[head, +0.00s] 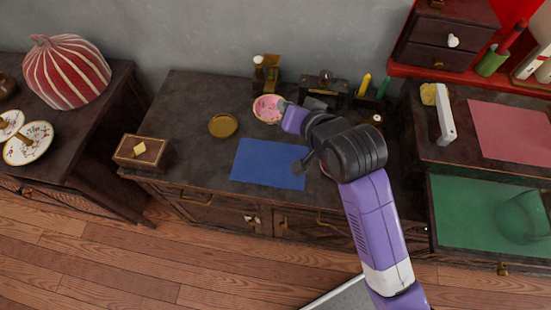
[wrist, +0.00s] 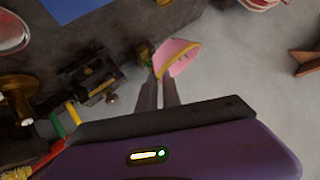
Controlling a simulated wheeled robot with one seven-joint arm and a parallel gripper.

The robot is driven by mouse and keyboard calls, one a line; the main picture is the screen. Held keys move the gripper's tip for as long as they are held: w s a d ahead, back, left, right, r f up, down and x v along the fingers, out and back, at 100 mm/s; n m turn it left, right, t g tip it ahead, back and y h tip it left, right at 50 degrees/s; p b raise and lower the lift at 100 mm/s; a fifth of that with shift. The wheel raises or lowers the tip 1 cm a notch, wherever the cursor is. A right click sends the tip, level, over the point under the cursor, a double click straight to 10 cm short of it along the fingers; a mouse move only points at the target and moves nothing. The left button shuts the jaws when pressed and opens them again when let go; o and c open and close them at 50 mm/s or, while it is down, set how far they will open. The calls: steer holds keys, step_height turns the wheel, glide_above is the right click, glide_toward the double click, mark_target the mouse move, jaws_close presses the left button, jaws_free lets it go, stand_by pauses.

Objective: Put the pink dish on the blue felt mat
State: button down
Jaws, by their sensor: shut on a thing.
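The pink dish (head: 267,108) has a pale yellowish rim and is at the back of the dark cabinet top, behind the blue felt mat (head: 268,164). My gripper (head: 284,106) reaches it from the right. In the wrist view the fingers are shut on the rim of the pink dish (wrist: 177,58), which looks tilted there. I cannot tell whether the dish touches the cabinet top. The blue mat lies flat and bare near the front edge, partly behind my arm, and its corner shows in the wrist view (wrist: 75,8).
A round brass dish (head: 223,125) lies left of the pink dish. A small wooden box (head: 141,151) is at the front left. Bottles (head: 266,68) and dark stands (head: 325,90) line the wall. A raised red shelf (head: 440,75) is at the right.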

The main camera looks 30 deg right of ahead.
mark_target(285, 157)
step_height(285, 157, down, 19)
steer(key=shift+f+b, duration=0.1)
steer(key=shift+b, duration=0.65)
steer(key=shift+f, duration=0.15)
steer(key=c, duration=1.5)
jaws_free()
